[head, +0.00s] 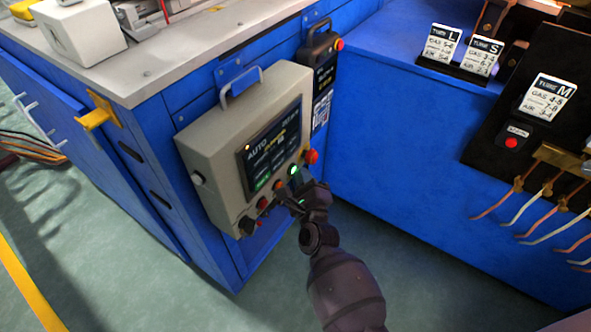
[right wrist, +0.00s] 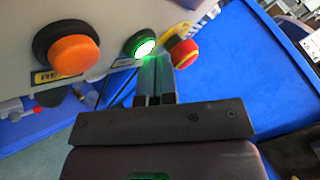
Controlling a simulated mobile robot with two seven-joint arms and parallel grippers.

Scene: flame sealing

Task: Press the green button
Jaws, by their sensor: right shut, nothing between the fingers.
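The green button (head: 294,170) glows on the lower right of the grey control box (head: 198,151), which is fixed to the blue machine. In the right wrist view the lit green button (right wrist: 141,45) sits just beyond and slightly left of my fingertips. My right gripper (head: 297,190) is shut and empty, just below the button in the head view. In the right wrist view the right gripper (right wrist: 156,66) has green light on its fingers. I cannot tell whether the tips touch the button. My left gripper is not in view.
An orange button (right wrist: 74,51) is left of the green one. A red-and-yellow knob (right wrist: 184,54) is close to its right; it also shows as a red knob (head: 311,156) in the head view. A screen (head: 270,148) is above. Open floor (head: 430,285) lies at lower right.

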